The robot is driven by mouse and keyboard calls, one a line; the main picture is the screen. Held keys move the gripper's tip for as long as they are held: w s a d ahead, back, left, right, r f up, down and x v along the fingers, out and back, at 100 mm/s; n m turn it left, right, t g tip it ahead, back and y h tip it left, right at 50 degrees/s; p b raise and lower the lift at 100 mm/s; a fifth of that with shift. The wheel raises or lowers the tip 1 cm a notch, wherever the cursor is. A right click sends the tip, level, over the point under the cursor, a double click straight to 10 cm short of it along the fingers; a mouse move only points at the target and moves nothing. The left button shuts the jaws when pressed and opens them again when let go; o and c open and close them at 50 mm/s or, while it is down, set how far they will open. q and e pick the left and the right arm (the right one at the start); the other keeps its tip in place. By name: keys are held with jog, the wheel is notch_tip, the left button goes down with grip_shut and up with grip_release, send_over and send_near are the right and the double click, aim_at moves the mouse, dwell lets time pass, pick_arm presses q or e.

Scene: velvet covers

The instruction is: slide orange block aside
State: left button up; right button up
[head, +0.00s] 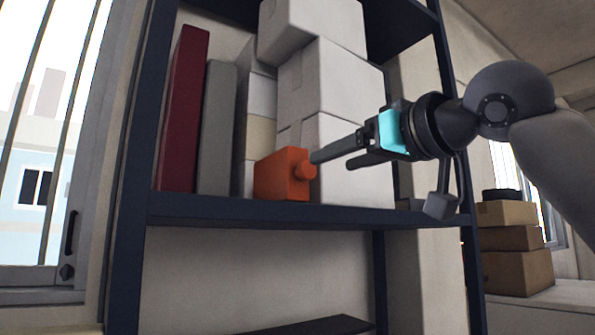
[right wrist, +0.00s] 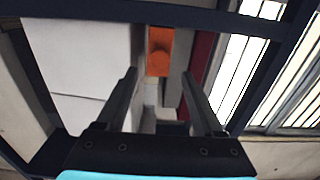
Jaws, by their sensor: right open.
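The orange block (head: 281,176) stands on the shelf board, in front of pale boxes. A round orange knob sticks out of its face. My right gripper (head: 329,157) comes in from the right, with its fingertips close to the block's right side; I cannot tell whether one touches it. In the right wrist view the orange block (right wrist: 160,52) lies beyond the two spread fingers (right wrist: 159,75), and nothing is between them. My left gripper is in neither view.
A red book-like slab (head: 184,110) and a grey one (head: 216,128) stand left of the block. White boxes (head: 335,85) are stacked behind and right of it. The dark shelf board (head: 230,209) has a clear front strip. Cardboard boxes (head: 515,270) stand beyond at right.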

aim_at(309, 169)
jog(key=p+x, duration=0.4)
jog(key=x, duration=0.7)
jog(key=shift+w+a+r, duration=0.1)
jog(key=shift+w+a, duration=0.05)
jog(key=shift+w, duration=0.05)
jog(key=shift+w+a, duration=0.25)
jog(key=shift+w, duration=0.15)
grip_shut()
